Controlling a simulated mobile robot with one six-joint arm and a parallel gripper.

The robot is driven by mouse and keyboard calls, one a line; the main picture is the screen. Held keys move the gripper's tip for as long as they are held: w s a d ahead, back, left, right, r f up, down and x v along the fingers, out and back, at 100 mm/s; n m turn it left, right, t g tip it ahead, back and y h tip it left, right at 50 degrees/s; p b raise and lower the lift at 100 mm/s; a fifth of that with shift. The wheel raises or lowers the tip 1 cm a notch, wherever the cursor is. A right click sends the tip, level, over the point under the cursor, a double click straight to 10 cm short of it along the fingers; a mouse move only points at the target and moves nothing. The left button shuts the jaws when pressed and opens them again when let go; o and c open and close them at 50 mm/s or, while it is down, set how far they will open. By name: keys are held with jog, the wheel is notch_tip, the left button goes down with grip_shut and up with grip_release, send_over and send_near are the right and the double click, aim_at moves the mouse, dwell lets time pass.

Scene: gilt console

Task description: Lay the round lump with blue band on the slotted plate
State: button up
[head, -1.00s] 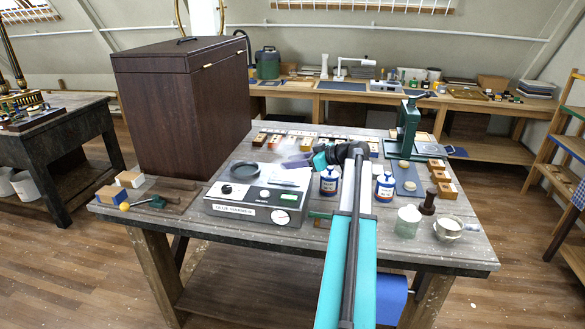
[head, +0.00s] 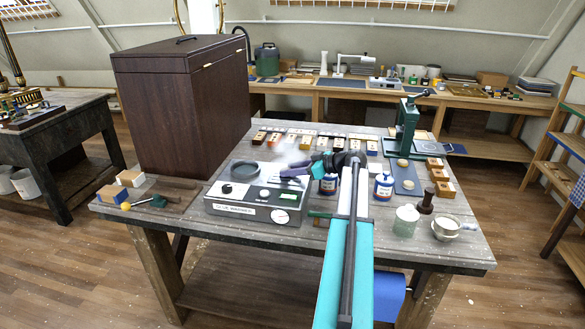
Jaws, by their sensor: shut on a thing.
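My gripper (head: 290,170), with purplish fingers, hangs over the right part of the grey heater box (head: 250,206) on the table. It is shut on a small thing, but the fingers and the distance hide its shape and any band. Two pale round lumps lie on a dark mat at the right, a far one (head: 404,163) and a near one (head: 408,184); I cannot make out a blue band on either. The heater box top carries a dark round dish (head: 244,168) at its left. I cannot make out slots on any plate; a whitish haze hangs near the gripper.
Two blue-labelled bottles (head: 383,187) stand near my arm. A glass jar (head: 406,220), a metal cup (head: 447,228) and a dark stamp (head: 426,201) are at the right front. A green press (head: 407,128) stands behind. A large dark cabinet (head: 182,105) bounds the left.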

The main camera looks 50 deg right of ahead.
jog(key=shift+f, duration=0.2)
jog(key=o, duration=1.1)
jog(key=shift+c, duration=0.2)
jog(key=shift+r, duration=0.2)
jog(key=b+v, duration=0.4)
jog(key=v, duration=0.8)
